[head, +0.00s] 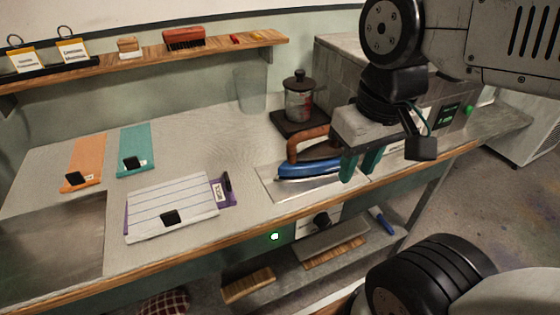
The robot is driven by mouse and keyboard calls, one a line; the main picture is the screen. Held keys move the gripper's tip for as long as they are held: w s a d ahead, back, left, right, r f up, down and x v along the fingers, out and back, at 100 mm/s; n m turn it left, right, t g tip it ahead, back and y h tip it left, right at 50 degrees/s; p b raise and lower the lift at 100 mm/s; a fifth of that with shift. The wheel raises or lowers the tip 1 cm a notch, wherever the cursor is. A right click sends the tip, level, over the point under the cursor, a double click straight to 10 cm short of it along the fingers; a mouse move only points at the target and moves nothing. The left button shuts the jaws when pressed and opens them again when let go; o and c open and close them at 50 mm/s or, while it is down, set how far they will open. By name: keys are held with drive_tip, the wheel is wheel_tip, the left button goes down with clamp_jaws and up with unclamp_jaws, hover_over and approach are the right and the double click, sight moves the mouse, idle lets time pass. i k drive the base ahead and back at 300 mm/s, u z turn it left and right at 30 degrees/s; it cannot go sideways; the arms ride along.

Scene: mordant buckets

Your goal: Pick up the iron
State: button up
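The iron (309,168) has a blue body and a brown curved handle (307,140). It sits on a pale metal plate (266,184) near the front edge of the bench. My gripper (360,163) has green fingers and points down at the right end of the iron in the picture. The fingers are apart, with nothing visible between them. The gripper overlaps the iron's right end in view; I cannot tell whether they touch.
A glass jar (299,103) on a dark base stands behind the iron. A grey box-like unit (340,62) stands behind my arm. Orange (86,160) and teal (134,150) cloths and a striped white cloth (172,205) lie left. A sink-like metal area (50,240) is front left.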

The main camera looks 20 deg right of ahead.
sight(321, 160)
drive_tip(key=u, duration=0.05)
drive_tip(key=k, duration=0.5)
drive_tip(key=u, duration=0.95)
drive_tip(key=i, duration=0.7)
drive_tip(key=z, duration=0.55)
